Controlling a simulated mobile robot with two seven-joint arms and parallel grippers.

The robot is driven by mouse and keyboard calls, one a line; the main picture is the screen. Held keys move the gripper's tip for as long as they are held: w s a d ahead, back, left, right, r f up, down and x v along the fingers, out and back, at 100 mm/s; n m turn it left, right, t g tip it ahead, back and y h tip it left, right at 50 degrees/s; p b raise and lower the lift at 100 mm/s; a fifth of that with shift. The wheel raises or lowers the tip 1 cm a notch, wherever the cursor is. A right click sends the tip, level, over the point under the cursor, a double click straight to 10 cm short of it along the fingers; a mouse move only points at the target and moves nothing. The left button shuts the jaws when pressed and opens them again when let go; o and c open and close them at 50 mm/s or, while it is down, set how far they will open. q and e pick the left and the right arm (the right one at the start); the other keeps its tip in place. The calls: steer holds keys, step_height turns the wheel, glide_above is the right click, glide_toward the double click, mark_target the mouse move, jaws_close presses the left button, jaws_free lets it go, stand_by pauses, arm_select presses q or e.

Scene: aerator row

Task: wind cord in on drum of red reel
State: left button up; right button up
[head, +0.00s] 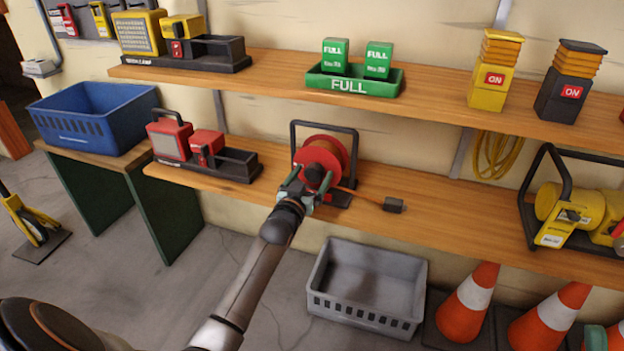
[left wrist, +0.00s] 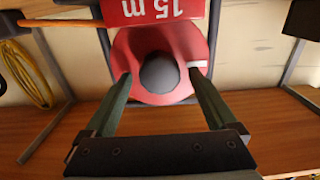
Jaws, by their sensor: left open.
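The red reel (head: 333,152) stands in its black frame on the lower shelf. Its orange cord (head: 358,194) runs out to the right along the shelf to a dark plug (head: 393,205). My left gripper (head: 303,188) is in front of the reel, open. In the left wrist view its two fingers (left wrist: 164,88) stand apart on either side of a dark round knob (left wrist: 160,74) on the red disc (left wrist: 130,50); I cannot tell whether they touch the disc. A white mark shows on the disc's right. A small green part at the bottom right, probably my right gripper (head: 596,338), is mostly cut off.
Red lamps (head: 170,138) in a black holder stand left of the reel, and a yellow reel (head: 580,212) far right. The upper shelf (head: 270,72) overhangs behind. A grey crate (head: 368,312) and orange cones (head: 470,305) are on the floor. The shelf around the plug is clear.

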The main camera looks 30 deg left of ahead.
arm_select(q)
steer(key=shift+w, duration=0.2)
steer(key=c, duration=1.4)
steer(key=shift+m, duration=0.3)
steer(key=m+p, duration=0.2)
steer(key=shift+m, duration=0.3)
steer(key=m+p, duration=0.1)
steer(key=m, duration=0.2)
steer(key=shift+d+m, duration=0.1)
steer(key=shift+m, duration=0.2)
steer(key=m, duration=0.5)
steer(key=shift+f, duration=0.15)
steer(key=m+b, duration=0.1)
steer(key=m, duration=0.5)
steer(key=shift+d+f, duration=0.1)
steer(key=shift+f, duration=0.05)
steer(key=shift+m, duration=0.3)
